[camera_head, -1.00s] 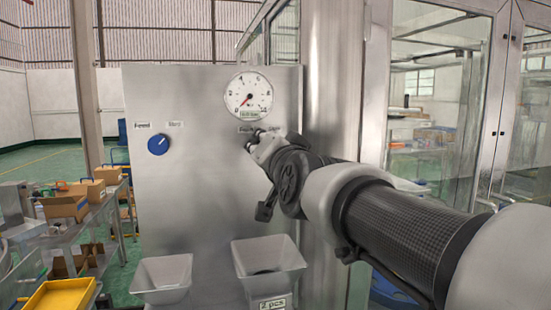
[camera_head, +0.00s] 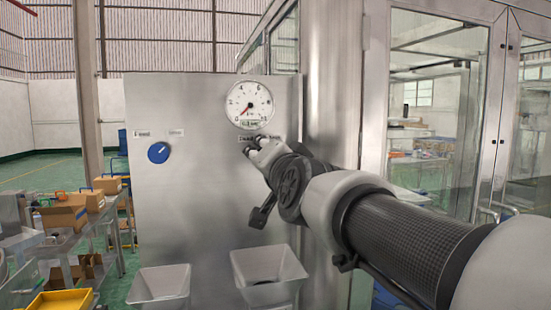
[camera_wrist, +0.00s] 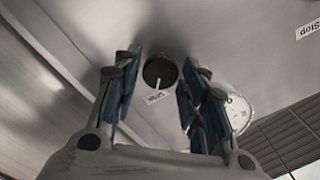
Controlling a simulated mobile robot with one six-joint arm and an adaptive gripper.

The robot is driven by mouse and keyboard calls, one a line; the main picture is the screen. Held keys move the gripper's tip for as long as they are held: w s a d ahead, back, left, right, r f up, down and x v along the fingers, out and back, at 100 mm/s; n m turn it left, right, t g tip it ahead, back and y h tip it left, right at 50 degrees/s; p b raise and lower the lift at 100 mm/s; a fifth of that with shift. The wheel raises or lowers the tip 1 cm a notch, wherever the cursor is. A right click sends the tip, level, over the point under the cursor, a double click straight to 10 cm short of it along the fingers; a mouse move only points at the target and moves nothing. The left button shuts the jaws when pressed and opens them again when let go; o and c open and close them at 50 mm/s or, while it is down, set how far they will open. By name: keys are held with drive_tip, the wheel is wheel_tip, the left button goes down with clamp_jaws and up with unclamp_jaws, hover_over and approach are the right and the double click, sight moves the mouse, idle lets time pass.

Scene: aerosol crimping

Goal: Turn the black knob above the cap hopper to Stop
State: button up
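The black knob (camera_wrist: 160,72) shows in the wrist view on the metal panel, between the two blue-padded fingers of my gripper (camera_wrist: 160,78). A gap shows on both sides of it, so the fingers are open and not touching it. Its white pointer line faces the small label (camera_wrist: 157,97) beside it, which is hard to read. A Stop label (camera_wrist: 308,28) lies off at the upper right. In the head view my gripper (camera_head: 252,145) is at the panel just under the gauge and hides the knob. The right hopper (camera_head: 268,255) hangs below it.
A round gauge (camera_head: 249,103) sits right above my gripper. A blue knob (camera_head: 158,153) and a second hopper (camera_head: 160,286) are to the left. A glass cabinet (camera_head: 430,120) stands on the right, and a shelf with cardboard boxes (camera_head: 65,213) on the left.

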drive_tip(key=shift+o, duration=0.9)
drive_tip(key=v, duration=0.7)
drive_tip(key=shift+s, duration=0.3)
drive_tip(key=shift+d, duration=0.1)
drive_tip(key=s+d+f+n+g+h, duration=0.1)
drive_tip(key=s+d+f+g, duration=0.3)
drive_tip(key=s+f, duration=0.5)
drive_tip(key=s+d+f+n+g+h, duration=0.2)
drive_tip(key=s+f, duration=0.6)
drive_tip(key=f, duration=0.6)
drive_tip(key=s+d+f+n+g+h, duration=0.2)
drive_tip(key=s+d+f+g, duration=0.4)
drive_tip(key=f, duration=0.6)
drive_tip(key=s+d+n, duration=0.1)
drive_tip(key=s+d, duration=0.1)
drive_tip(key=s, duration=0.1)
drive_tip(key=shift+s+d+f+g, duration=0.2)
drive_tip(key=shift+s+d+g, duration=0.1)
drive_tip(key=shift+s+g, duration=0.1)
